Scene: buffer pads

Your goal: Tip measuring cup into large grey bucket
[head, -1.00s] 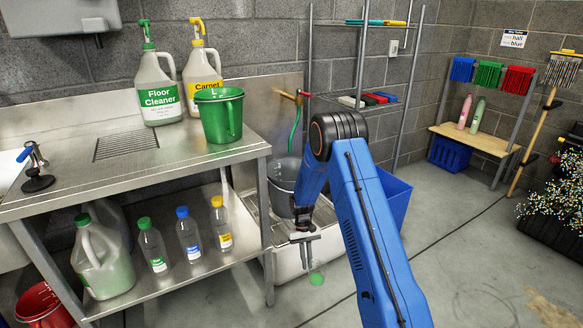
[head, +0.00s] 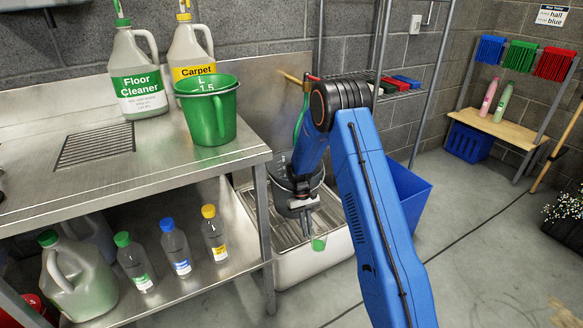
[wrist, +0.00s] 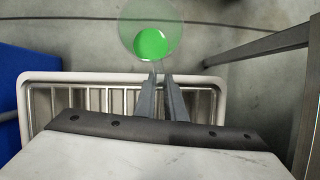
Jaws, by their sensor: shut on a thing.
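My gripper (head: 312,232) is shut on the clear measuring cup (head: 319,243), which holds bright green liquid. The wrist view shows my gripper (wrist: 161,78) from behind, with the cup (wrist: 168,22) beyond its fingertips and the green liquid pooled inside. The cup looks about upright, over the front edge of the floor sink. The large grey bucket (head: 280,170) stands on the sink's grate, behind my gripper and partly hidden by my arm. The bucket does not show in the wrist view.
The white floor sink (head: 318,262) has a metal grate. A steel table (head: 160,178) with a green bucket (head: 211,115) stands left; its leg is close to the sink. A blue bin (head: 405,195) is right of my arm. Open floor lies in front.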

